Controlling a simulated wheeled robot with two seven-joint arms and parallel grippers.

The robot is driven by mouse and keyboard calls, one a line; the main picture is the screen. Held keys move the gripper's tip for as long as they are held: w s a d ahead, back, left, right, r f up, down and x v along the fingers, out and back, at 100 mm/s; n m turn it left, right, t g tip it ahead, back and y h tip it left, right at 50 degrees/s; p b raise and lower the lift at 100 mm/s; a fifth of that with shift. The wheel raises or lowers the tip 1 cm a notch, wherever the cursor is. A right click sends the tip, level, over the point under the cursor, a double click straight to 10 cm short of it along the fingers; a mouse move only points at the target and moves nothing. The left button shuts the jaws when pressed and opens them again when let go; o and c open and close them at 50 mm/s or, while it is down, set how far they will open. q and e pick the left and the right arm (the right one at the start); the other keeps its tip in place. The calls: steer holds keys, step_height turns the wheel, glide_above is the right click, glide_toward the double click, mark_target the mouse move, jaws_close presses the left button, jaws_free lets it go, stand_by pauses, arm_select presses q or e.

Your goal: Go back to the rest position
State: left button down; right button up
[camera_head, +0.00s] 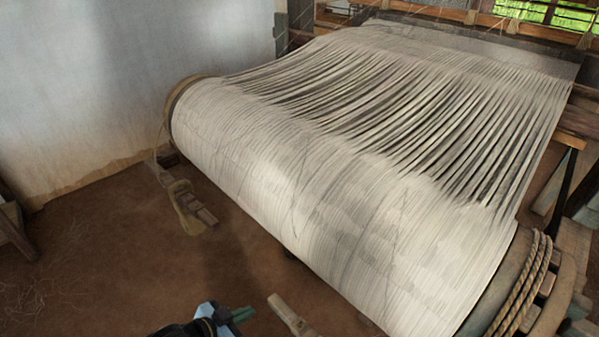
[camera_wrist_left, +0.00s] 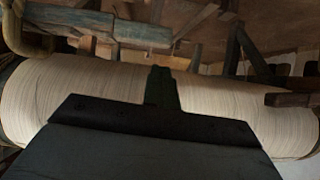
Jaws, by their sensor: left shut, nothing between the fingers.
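My left gripper (camera_head: 242,315) shows at the bottom edge of the head view, over the brown floor and to the left of the warp roller. Only its tip end and a bit of blue and black wrist are in the picture. Its fingers are shut with nothing between them. In the left wrist view the dark gripper (camera_wrist_left: 161,88) points at the pale roller, with a gap that I cannot judge. My right gripper is not in view.
The big roller of pale warp threads (camera_head: 290,190) fills the middle and right. A rope-wound drum end (camera_head: 525,285) is at lower right. Wooden pieces (camera_head: 190,207) stand on the floor by the roller. Bare floor (camera_head: 110,255) lies left, below a plaster wall (camera_head: 130,80).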

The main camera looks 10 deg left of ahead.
arm_select(q)
steer(key=s+a+f+n+g+y, duration=0.2)
steer(key=s+a+f+y, duration=0.1)
steer(key=s+f, duration=0.5)
steer(key=s+a+f+n+g+y, duration=0.15)
steer(key=s+a+f, duration=0.35)
steer(key=f, duration=0.5)
steer(key=s+d+f+g, duration=0.1)
steer(key=s+f, duration=0.1)
steer(key=s, duration=0.5)
steer(key=s+d+f+g+y, duration=0.1)
steer(key=s+f+g, duration=0.1)
steer(key=s, duration=0.5)
steer(key=s+d+f+g+y, duration=0.1)
steer(key=s+f+g, duration=0.1)
steer(key=s, duration=0.5)
steer(key=shift+s+d+f+n, duration=0.25)
steer(key=shift+f+n, duration=0.2)
steer(key=shift+f, duration=0.2)
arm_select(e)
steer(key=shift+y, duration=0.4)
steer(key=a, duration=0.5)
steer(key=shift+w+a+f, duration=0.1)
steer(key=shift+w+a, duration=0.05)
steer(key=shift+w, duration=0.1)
arm_select(q)
steer(key=shift+w, duration=0.15)
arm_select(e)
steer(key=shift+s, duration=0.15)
